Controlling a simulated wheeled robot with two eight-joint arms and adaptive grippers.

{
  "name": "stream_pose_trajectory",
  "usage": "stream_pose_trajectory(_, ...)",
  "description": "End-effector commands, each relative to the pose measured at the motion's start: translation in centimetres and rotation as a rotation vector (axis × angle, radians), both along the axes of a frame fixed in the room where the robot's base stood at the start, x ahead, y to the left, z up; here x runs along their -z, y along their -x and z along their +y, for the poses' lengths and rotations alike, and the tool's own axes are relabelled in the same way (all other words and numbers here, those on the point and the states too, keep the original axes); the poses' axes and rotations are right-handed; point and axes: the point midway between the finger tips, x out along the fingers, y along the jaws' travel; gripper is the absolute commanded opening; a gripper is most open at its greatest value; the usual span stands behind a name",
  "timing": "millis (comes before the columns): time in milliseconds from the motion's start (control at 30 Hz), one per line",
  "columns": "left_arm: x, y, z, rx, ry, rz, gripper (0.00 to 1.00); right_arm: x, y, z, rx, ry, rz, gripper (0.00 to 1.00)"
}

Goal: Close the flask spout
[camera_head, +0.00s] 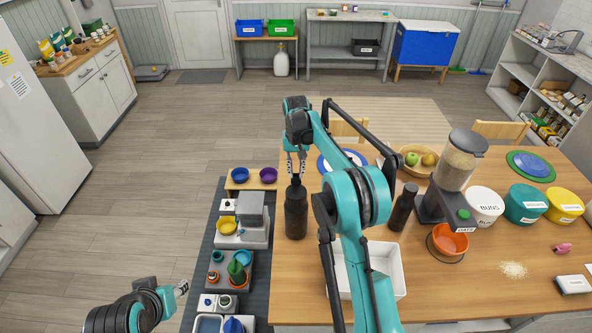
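A tall black flask (296,213) stands upright near the left edge of the wooden table. My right gripper (296,170) points down right above its top, with its two fingers apart; I cannot tell whether they touch the flask. The spout at the top is too small and dark to tell its position. A second dark bottle (403,208) stands to the right, beyond my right arm. My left gripper (182,288) is at the lower left, away from the flask, and too small to tell open or shut.
A white tray (398,272) lies in front of the flask, partly behind my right arm. A dispenser (459,165), an orange bowl (451,240) and lidded tubs (525,203) stand to the right. A dark mat (208,254) with pet feeders lies on the left.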

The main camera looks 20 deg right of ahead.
Motion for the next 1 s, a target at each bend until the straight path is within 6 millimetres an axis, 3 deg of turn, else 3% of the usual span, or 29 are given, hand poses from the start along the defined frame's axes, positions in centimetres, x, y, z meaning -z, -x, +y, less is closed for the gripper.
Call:
stream_pose_trajectory(367, 0.9, 0.0, 0.0, 0.0, 0.0, 0.0, 0.4, 0.1, 0.5, 0.2, 0.0, 0.014, -0.056, 0.0)
stream_pose_trajectory(1000, 7.6, 0.0, 0.0, 0.0, 0.0, 0.0, 0.4, 0.8, 4.2, 1.2, -0.003, 0.151, -0.573, 0.0)
